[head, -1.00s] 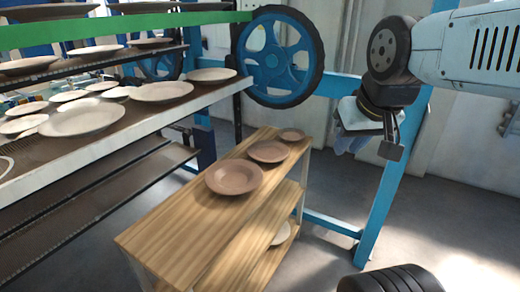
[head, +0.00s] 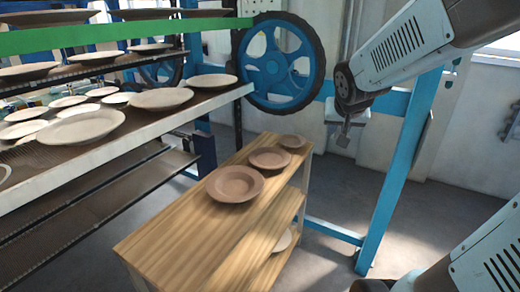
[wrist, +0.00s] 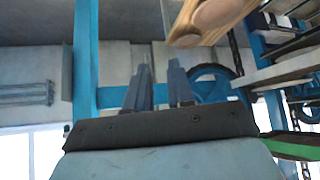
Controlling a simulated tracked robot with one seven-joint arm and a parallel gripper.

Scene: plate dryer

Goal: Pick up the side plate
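Three brown plates stand in a row on top of a wooden table (head: 165,243): a large one (head: 234,184) in front, a medium one (head: 270,160) behind it, and a small one (head: 292,142) at the far end. I cannot tell for certain which is the side plate. My gripper (head: 342,140) is in the air to the right of the table's far end, apart from the plates. In the wrist view my gripper (wrist: 160,72) has its two fingers apart with nothing between them. Two plates show at the top of that view.
A rack (head: 118,138) of pale plates stands at left. A blue wheel (head: 281,62) and a blue frame post (head: 405,165) stand behind and right of the table. A pale plate (head: 283,240) is on the table's lower shelf. The floor at right is open.

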